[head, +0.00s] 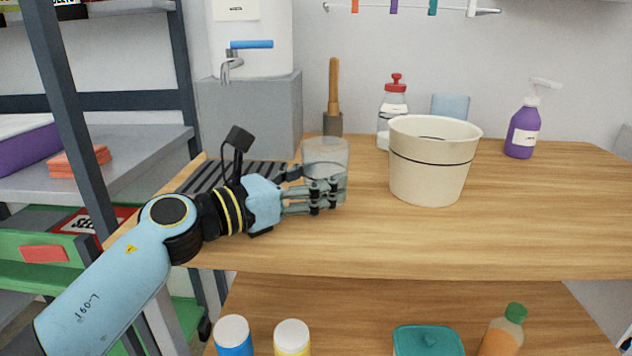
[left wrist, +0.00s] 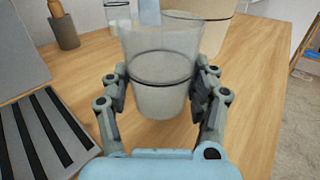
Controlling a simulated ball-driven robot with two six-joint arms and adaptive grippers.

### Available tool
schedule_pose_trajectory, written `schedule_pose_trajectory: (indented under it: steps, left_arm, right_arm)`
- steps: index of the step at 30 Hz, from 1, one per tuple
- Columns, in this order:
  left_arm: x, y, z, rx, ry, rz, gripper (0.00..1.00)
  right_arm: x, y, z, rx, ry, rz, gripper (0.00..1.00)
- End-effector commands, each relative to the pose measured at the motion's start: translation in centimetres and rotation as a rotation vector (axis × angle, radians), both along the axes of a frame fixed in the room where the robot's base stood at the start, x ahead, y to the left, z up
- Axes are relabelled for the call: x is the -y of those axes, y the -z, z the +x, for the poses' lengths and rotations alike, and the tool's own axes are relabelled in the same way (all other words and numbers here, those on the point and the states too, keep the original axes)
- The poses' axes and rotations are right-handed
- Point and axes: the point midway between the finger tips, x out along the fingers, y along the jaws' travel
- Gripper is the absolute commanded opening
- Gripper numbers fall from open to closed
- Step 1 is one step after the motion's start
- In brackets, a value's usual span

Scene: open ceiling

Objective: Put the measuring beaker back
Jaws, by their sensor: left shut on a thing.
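The measuring beaker (head: 325,152) is a clear, slightly frosted cup with a dark ring around it. My left gripper (head: 322,194) is shut on it, with a finger on each side. The left wrist view shows the beaker (left wrist: 160,85) upright between the fingers of the left gripper (left wrist: 160,95). It is over the wooden worktop (head: 530,220); I cannot tell whether its base touches the wood. A black slotted drip tray (head: 205,178) lies left of it, partly behind my left arm. My right gripper does not show.
A cream bucket (head: 428,175) stands right of the beaker. Behind are a grey block (head: 270,115) under a white tank with a blue-handled tap (head: 250,44), a holder with a wooden handle (head: 333,100), a red-capped bottle (head: 393,108) and a purple spray bottle (head: 524,128). The worktop's right front is clear.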

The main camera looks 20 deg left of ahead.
Motion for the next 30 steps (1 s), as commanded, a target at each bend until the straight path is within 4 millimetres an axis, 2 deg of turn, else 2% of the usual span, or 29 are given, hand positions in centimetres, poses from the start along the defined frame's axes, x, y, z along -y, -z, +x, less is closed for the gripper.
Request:
schedule_pose_trajectory:
  steps: [1, 3, 17, 18, 24, 30]
  left_arm:
    - [0.0, 1.3, -0.2, -0.02, 0.001, 0.004, 0.23]
    - [0.0, 1.6, -0.2, -0.023, 0.001, 0.004, 0.23]
    - [0.1, 2.3, -0.3, -0.027, 0.004, 0.007, 0.23]
    - [0.1, 2.3, -0.4, -0.027, 0.004, 0.007, 0.65]
    - [0.1, 2.3, -0.4, -0.027, 0.005, 0.007, 0.88]
    - [0.1, 2.3, -0.4, -0.027, 0.004, 0.006, 0.88]
  right_arm:
    - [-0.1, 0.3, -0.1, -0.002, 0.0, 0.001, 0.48]
    - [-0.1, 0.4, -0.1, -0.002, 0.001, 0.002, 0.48]
    - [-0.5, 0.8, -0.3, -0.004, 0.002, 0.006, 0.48]
    - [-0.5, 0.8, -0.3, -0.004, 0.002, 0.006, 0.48]
    - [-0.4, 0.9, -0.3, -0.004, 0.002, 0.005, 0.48]
    - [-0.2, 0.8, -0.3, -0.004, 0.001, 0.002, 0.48]
